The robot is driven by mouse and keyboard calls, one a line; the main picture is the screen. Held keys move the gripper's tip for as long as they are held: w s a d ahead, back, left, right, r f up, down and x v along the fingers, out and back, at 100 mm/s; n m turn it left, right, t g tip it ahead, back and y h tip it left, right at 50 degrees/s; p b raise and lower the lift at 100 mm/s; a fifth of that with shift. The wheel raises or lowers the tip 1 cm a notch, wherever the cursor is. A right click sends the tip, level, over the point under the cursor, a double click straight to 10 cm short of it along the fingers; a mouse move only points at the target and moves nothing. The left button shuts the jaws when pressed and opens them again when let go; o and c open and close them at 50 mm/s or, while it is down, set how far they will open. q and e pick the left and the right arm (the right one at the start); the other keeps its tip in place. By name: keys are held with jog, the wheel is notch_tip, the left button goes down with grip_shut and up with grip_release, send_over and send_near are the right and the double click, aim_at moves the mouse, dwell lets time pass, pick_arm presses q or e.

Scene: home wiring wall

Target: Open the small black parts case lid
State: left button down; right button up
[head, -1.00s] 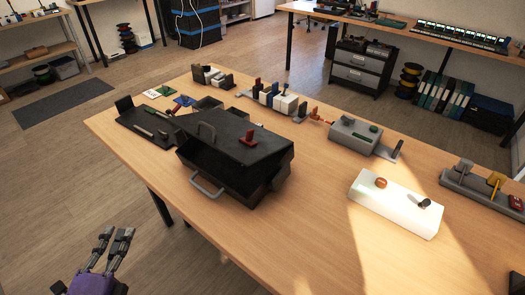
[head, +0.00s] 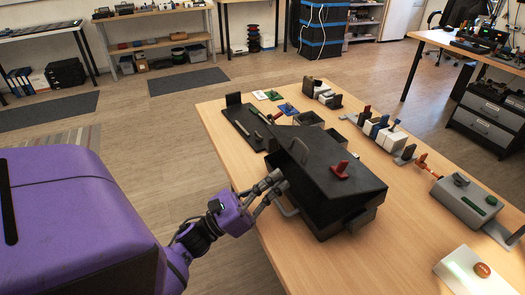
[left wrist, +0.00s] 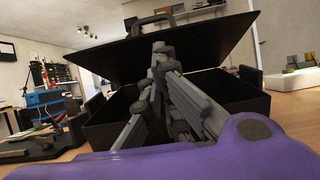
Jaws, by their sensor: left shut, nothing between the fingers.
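The black parts case (head: 335,222) stands on the wooden table. Its lid (head: 318,160) is partly raised, with a dark gap along the side facing my left gripper. My left gripper (head: 277,183) is shut and empty at that gap, by the lid's edge. In the left wrist view the lid (left wrist: 200,42) slopes above the open box (left wrist: 240,92), and the fingertips (left wrist: 160,50) overlap the lid's underside; contact cannot be told. My right gripper is not in view.
A dark tray (head: 240,124) with small parts lies behind the case. Several blocks and connectors line the table's far side. A grey box (head: 465,203) and a white box (head: 473,274) stand at the right. The table's near left edge is close to the case.

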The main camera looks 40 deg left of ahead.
pick_arm(q)
jog(key=x, duration=0.4)
jog(key=shift+p, duration=0.35)
jog(key=shift+r, duration=0.15)
